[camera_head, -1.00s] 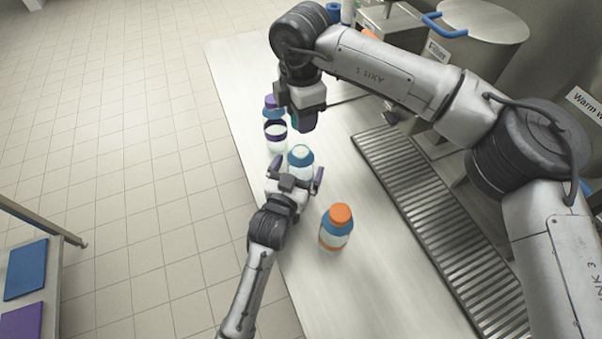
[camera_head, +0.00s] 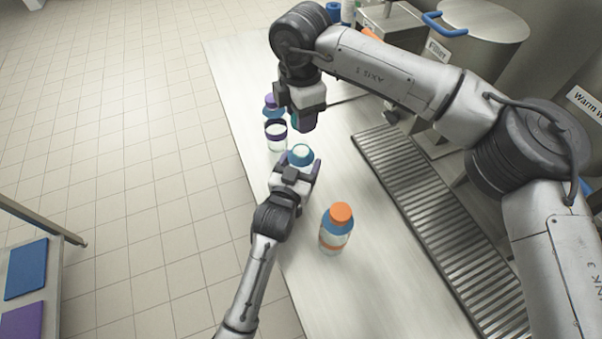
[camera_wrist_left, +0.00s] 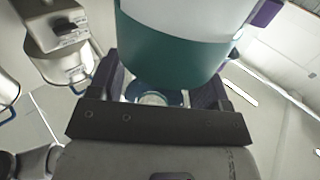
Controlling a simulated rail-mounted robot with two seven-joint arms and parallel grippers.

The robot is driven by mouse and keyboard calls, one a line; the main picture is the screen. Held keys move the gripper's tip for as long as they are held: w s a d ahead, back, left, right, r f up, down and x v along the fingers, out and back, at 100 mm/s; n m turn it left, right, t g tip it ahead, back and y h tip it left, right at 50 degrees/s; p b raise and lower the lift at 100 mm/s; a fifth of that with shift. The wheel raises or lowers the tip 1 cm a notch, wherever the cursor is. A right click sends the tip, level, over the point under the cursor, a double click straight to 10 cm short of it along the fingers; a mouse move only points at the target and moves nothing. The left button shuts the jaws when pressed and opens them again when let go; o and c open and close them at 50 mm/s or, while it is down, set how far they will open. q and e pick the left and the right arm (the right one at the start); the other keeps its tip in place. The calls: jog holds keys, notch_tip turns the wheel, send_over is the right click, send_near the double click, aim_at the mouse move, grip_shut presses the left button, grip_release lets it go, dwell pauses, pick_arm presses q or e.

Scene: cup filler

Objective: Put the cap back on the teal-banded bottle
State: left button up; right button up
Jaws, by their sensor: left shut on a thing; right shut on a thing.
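The teal-banded bottle (camera_head: 300,154) stands uncapped on the table, with pale contents in its open mouth and a blue shoulder. In the left wrist view its teal band (camera_wrist_left: 170,55) fills the upper middle, between the fingers. My left gripper (camera_head: 298,171) is shut on this bottle from the near side. My right gripper (camera_head: 302,124) is just beyond the bottle, pointing down and shut on a small teal thing (camera_head: 294,117), which looks like the cap. The fingers mostly hide it.
An orange-capped bottle (camera_head: 336,230) stands nearer, to the right. A purple-banded open container (camera_head: 276,138) and a purple-capped bottle (camera_head: 272,104) stand beyond the teal one. A slatted grate (camera_head: 440,225) lies right, with a steel pot (camera_head: 480,35) behind.

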aim_at(301, 145)
pick_arm(q)
jog(key=c, duration=0.7)
pick_arm(e)
jog(key=shift+f, duration=2.5)
jog(key=shift+f, duration=0.1)
jog(key=shift+f, duration=0.8)
jog(key=shift+f, duration=0.6)
pick_arm(q)
jog(key=c, duration=0.4)
jog(key=shift+c, duration=0.2)
pick_arm(e)
jog(key=m, duration=0.6)
jog(key=shift+m, duration=0.4)
